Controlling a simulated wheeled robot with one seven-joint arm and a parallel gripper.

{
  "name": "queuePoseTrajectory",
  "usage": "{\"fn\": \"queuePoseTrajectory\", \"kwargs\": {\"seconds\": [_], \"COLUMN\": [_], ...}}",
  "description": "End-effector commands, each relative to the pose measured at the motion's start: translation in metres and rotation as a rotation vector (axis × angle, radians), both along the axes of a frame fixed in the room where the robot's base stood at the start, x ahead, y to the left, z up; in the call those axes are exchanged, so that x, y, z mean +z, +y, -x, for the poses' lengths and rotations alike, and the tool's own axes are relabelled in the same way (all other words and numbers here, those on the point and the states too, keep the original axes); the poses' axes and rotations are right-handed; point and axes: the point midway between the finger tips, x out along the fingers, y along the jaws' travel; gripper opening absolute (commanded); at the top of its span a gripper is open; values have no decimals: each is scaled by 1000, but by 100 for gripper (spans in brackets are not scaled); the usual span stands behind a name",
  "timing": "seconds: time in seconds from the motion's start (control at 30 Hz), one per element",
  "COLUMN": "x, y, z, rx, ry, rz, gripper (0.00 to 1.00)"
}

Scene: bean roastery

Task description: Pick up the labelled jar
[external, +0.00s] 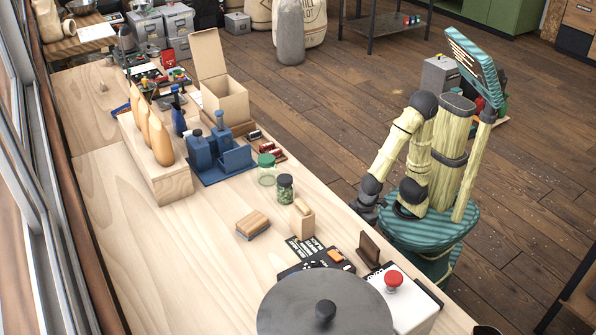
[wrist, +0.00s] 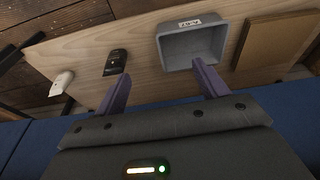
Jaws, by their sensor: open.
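Two small jars stand upright on the long wooden counter in the external view. One is a clear jar with a green lid (external: 266,175); the other is a jar with a dark lid and green contents (external: 286,190). I cannot make out a label on either. My gripper (external: 366,207) is beside the counter's right edge, to the right of both jars and apart from them. In the wrist view my gripper (wrist: 162,72) has its two purple fingers spread wide with nothing between them. Neither jar can be recognised in the wrist view.
A small wooden block (external: 301,218), a brush-like block (external: 253,224), black cards (external: 310,250) and a large grey lid (external: 290,300) lie near the jars. A blue stand (external: 225,165) is behind. The wrist view shows a labelled grey bin (wrist: 190,50) on a wooden surface.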

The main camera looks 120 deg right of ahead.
Motion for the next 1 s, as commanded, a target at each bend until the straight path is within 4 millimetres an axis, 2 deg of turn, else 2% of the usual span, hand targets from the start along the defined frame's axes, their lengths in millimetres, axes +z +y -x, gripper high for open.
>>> {"fn": "queuePoseTrajectory", "kwargs": {"seconds": [0.17,0.37,0.7,0.83,1.0], "x": [1,-8,-31,-41,-33], "y": [27,67,123,137,119], "z": [-5,-5,14,29,27], "rx": [162,413,861,1045,1007], "ry": [38,83,163,204,227], "rz": [-9,-6,58,108,266], "gripper": [72,72,72,72,72]}}
